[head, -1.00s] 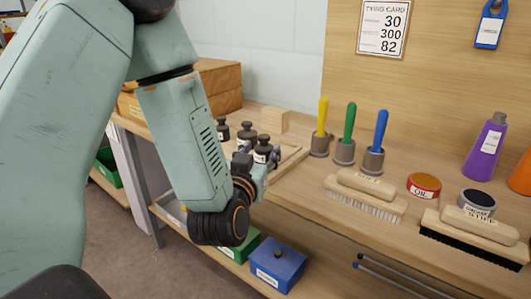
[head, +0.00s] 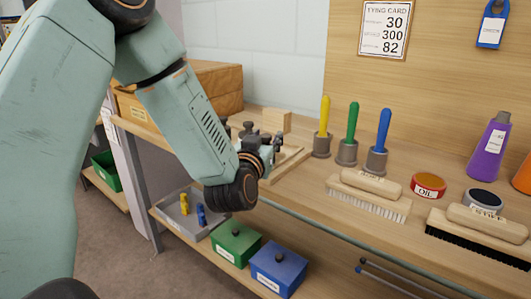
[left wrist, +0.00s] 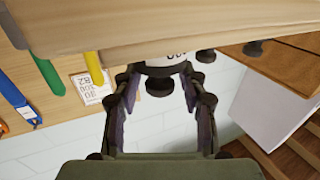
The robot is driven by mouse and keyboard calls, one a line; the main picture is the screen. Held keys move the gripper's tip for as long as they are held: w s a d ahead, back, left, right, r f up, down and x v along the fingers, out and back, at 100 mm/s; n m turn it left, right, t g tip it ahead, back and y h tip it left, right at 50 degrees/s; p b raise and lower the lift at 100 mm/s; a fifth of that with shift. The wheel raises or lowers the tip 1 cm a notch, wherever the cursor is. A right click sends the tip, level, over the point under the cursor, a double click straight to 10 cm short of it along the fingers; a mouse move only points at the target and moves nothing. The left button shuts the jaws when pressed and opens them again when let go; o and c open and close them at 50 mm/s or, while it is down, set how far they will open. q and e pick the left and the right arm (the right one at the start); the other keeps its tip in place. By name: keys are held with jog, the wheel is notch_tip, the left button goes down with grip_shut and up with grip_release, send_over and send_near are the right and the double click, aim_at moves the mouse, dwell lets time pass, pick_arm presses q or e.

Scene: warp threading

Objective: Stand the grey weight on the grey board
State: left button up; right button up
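Several dark weights with round knobs (head: 247,129) stand at the back left of the bench, partly hidden by my left arm. My left gripper (head: 274,148) is beside them, over a pale wooden tray (head: 291,163). In the left wrist view, a weight with a white label (left wrist: 167,69) shows upside down at the far end of my open left gripper (left wrist: 161,88). Its dark knob lies between the fingertips, with a gap on each side. I cannot tell whether this is the grey weight. I cannot make out a grey board. My right gripper is not in view.
Yellow, green and blue handled tools (head: 352,135) stand in grey holders right of the gripper. Brushes (head: 365,195) and round tins (head: 428,186) lie further right. Below are a grey tray (head: 178,220), a green box (head: 235,243) and a blue box (head: 278,269).

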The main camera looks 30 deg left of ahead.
pick_arm(q)
grip_shut()
dwell(0.5)
